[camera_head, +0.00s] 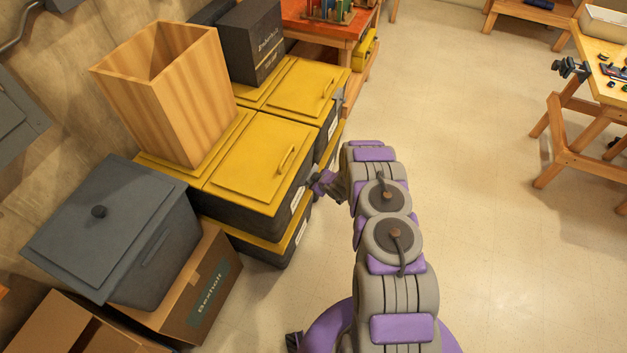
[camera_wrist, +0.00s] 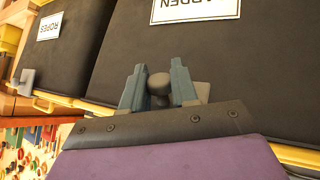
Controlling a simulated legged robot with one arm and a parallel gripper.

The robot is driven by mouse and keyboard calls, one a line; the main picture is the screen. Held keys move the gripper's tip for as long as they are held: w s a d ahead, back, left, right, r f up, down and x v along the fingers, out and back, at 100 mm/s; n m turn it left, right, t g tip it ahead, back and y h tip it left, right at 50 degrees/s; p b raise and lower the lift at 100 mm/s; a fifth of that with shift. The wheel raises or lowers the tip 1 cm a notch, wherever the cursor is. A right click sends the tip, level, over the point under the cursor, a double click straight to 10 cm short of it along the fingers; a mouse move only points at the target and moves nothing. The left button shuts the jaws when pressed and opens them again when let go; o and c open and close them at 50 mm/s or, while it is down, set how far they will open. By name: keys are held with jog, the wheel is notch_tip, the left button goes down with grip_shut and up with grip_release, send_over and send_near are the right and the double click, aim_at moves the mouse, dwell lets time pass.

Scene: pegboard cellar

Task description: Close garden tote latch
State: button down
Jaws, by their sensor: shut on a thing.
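The garden tote is a dark bin with a yellow lid. Its dark front (camera_wrist: 225,60) and white label (camera_wrist: 195,8), with letters partly cut off, fill much of the wrist view, which looks upside down. In the head view I take it to be the front upper tote (camera_head: 240,212), beside my gripper (camera_head: 322,185). In the wrist view my gripper (camera_wrist: 157,88) has its two grey fingers shut on the dark rounded knob of the latch (camera_wrist: 158,84). A light latch part shows behind the right finger. I cannot tell whether the latch is engaged; the gripper body hides its lower part.
A neighbouring tote labelled ROPES (camera_wrist: 50,25) has its own latch (camera_wrist: 26,82). A wooden planter box (camera_head: 185,100) and a black box (camera_head: 250,45) stand on the yellow lids. A grey lidded bin (camera_head: 150,255) sits front left on cardboard.

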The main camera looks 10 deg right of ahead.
aim_at(307, 175)
jog(key=r+g+h, duration=0.1)
jog(key=w+a+r+n+g+h+p, duration=0.1)
jog(key=h, duration=0.1)
jog(key=shift+w+a+r+g, duration=0.1)
jog(key=shift+a+r+g, duration=0.15)
jog(key=shift+g, duration=0.15)
jog(key=shift+w+a+r+n+g+h, duration=0.15)
jog(key=shift+a+r+n+g+h, duration=0.1)
jog(key=shift+g+h, duration=0.6)
jog(key=shift+w+a+r+n+g+h, duration=0.2)
jog(key=shift+g+h, duration=0.35)
jog(key=shift+h, duration=0.5)
jog(key=shift+s, duration=0.1)
jog(key=c, duration=0.9)
grip_release()
jog(key=shift+a, duration=0.1)
jog(key=shift+r, duration=0.1)
jog(key=p+v, duration=0.2)
jog(key=v, duration=1.5)
jog(key=shift+a, duration=0.2)
